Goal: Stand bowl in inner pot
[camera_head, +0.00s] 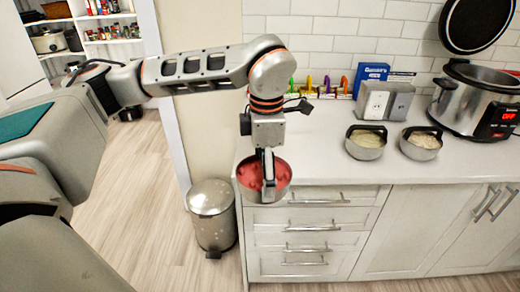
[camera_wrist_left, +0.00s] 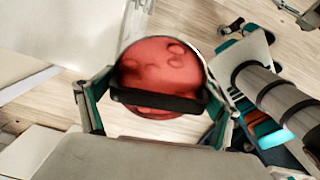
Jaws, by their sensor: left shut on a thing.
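My left gripper (camera_head: 266,162) is shut on a metal bowl (camera_head: 282,186) with red contents and a dark handle. It holds the bowl in the air in front of the counter's left end. In the left wrist view the bowl (camera_wrist_left: 165,65) sits between the fingers (camera_wrist_left: 158,103), with the dark handle across its near side. A steel cooker (camera_head: 452,104) stands open at the counter's right; its dark rim shows, but the inner pot's inside is mostly hidden. My right gripper is not in view.
Two similar bowls with pale contents, a left one (camera_head: 366,153) and a right one (camera_head: 421,153), stand on the white counter (camera_head: 318,170). A round bin (camera_head: 212,228) is on the floor.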

